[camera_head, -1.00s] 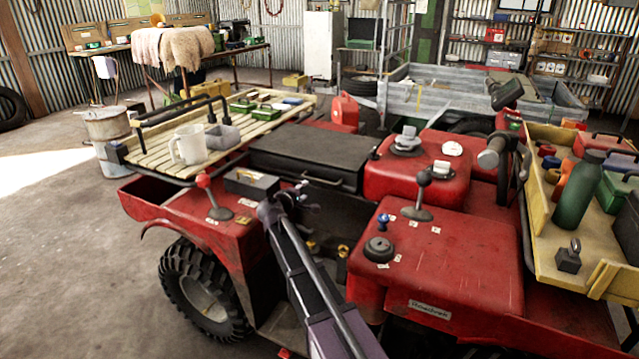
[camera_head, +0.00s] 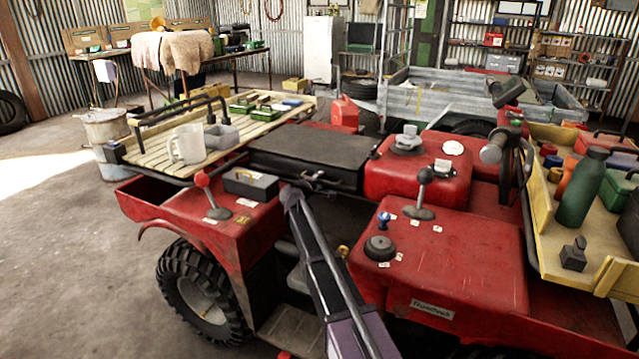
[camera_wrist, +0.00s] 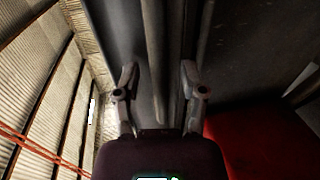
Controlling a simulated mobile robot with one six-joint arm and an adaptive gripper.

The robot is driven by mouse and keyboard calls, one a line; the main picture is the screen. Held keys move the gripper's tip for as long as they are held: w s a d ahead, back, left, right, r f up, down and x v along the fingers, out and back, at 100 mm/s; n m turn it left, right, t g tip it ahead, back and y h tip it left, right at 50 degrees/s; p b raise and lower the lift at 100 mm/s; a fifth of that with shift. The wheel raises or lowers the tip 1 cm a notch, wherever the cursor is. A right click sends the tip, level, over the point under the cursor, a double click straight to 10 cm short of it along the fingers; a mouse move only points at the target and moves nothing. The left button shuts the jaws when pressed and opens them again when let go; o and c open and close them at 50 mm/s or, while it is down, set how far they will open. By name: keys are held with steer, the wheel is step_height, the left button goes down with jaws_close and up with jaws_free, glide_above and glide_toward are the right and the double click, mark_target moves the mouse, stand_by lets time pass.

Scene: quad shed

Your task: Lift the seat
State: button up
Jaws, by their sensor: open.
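The seat (camera_head: 312,147) is a flat black padded lid in the middle of the red quad, lying level. A dark bar handle (camera_head: 326,184) runs along its front edge. My gripper (camera_wrist: 159,72) is open in the wrist view. Its two fingers stand on either side of a long dark bar (camera_wrist: 154,45), which looks like the seat's handle. I cannot tell whether the fingers touch it. In the head view, my arm reaches up to the seat's front, and its end largely hides the gripper.
A small grey box (camera_head: 250,184) and a red-knobbed lever (camera_head: 211,190) stand near my arm. The red tank (camera_head: 420,170) is to the right.

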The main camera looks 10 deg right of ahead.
jaws_close()
steer(key=shift+w+r, duration=0.1)
steer(key=shift+r, duration=0.05)
stand_by(0.4)
